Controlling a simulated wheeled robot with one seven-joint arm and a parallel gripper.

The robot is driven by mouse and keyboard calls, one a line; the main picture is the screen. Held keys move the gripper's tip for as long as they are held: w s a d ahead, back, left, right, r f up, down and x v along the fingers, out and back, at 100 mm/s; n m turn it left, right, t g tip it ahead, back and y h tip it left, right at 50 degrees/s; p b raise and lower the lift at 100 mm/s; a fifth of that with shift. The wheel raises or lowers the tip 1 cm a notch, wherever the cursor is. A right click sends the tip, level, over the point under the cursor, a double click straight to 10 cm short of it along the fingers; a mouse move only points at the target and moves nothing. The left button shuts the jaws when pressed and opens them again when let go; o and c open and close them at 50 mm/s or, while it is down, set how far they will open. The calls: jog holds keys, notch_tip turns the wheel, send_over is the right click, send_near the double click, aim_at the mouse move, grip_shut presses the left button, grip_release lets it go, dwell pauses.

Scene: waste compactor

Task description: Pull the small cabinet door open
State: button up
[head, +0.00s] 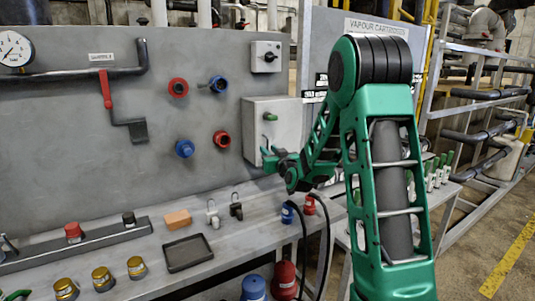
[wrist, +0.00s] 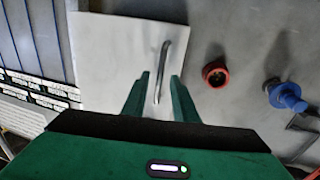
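The small cabinet (head: 285,118) is a pale grey box on the grey panel, with its door closed. The door (wrist: 105,45) fills the upper left of the wrist view. Its curved metal bar handle (wrist: 163,62) runs roughly upright in that view. My gripper (head: 270,153) is at the lower part of the cabinet front. In the wrist view its two green fingers (wrist: 160,76) are apart, one on each side of the handle's lower part. Contact with the handle cannot be told.
A red socket (wrist: 215,74) and a blue connector (wrist: 285,95) stick out of the panel beside the cabinet. Below, the bench (head: 235,240) holds an orange block (head: 178,219), a dark tray (head: 188,253) and small fittings. Hoses hang at the bench's right end.

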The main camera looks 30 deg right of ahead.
jog(key=shift+w, duration=0.2)
grip_shut()
dwell(1.4)
